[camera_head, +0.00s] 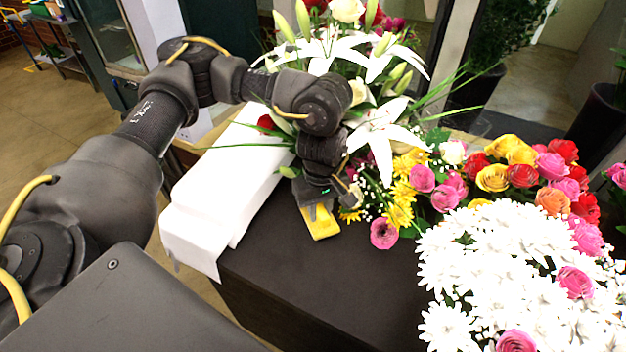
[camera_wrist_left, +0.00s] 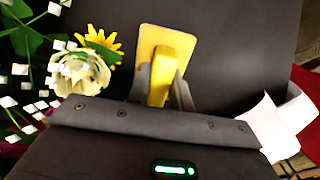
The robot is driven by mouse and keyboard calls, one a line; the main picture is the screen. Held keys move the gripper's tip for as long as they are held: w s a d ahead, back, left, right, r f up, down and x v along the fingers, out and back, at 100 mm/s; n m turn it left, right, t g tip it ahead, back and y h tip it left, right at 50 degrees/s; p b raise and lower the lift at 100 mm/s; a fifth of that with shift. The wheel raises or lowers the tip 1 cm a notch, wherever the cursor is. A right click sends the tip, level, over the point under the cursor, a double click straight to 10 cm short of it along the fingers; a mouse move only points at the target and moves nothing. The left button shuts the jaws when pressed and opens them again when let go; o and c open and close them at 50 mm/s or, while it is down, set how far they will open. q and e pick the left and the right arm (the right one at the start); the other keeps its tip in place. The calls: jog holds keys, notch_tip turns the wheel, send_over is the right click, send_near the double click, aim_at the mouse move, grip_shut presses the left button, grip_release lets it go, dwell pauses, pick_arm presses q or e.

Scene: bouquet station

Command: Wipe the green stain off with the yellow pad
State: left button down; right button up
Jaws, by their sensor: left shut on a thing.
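My left gripper (camera_head: 317,208) reaches down over the dark table (camera_head: 310,275) beside the flowers. It is shut on the yellow pad (camera_head: 323,227), whose flat lower part shows beyond the fingers. In the left wrist view the pad (camera_wrist_left: 168,45) has a raised grip between the two fingers of my gripper (camera_wrist_left: 163,90), and its wide base lies at or close to the dark surface. I cannot tell whether it touches. I see no green stain in either view; part of the table is hidden by the gripper and the flowers. My right gripper is not in view.
White paper (camera_head: 228,185) covers the table's left edge. A tall lily bouquet (camera_head: 375,90) stands close behind the gripper. Roses (camera_head: 520,175) and white daisies (camera_head: 500,265) fill the right side. The table front between the paper and daisies is clear.

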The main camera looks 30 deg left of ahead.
pick_arm(q)
jog(key=shift+s+r+p, duration=0.1)
jog(key=shift+r+p, duration=0.2)
jog(key=shift+r, duration=0.5)
jog(key=shift+s+r+p, duration=0.25)
jog(key=shift+r+p, duration=0.3)
jog(key=shift+r, duration=0.35)
jog(key=shift+r+p, duration=0.3)
jog(key=shift+r, duration=0.05)
jog(key=shift+w+r+p, duration=0.2)
jog(key=shift+r+p, duration=0.35)
jog(key=shift+r, duration=0.1)
jog(key=shift+s+r+p, duration=0.15)
jog(key=shift+r+p, duration=0.3)
jog(key=shift+r, duration=0.25)
jog(key=shift+f, duration=0.1)
